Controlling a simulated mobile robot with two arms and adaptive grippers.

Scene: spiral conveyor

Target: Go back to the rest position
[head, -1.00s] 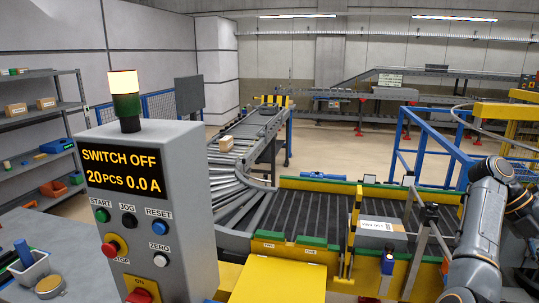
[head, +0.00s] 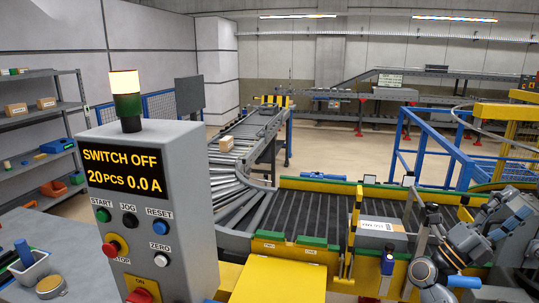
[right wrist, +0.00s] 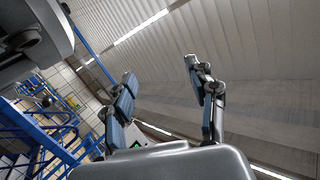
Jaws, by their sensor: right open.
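My right gripper (head: 509,223) is in the head view at the right edge, raised over the right end of the roller conveyor. In the right wrist view its two fingers (right wrist: 168,100) stand well apart, with nothing between them. My left gripper is not in view. The control box (head: 150,215) stands at the left front, with a lit lamp on top. Its display (head: 122,169) reads "SWITCH OFF", "20 PCS" and "0.0 A".
A grey box with a white label (head: 384,240) sits at the yellow-framed conveyor (head: 310,213), close to my right arm. A blue railing (head: 437,147) stands behind. Shelves and a grey table (head: 50,235) are at the left.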

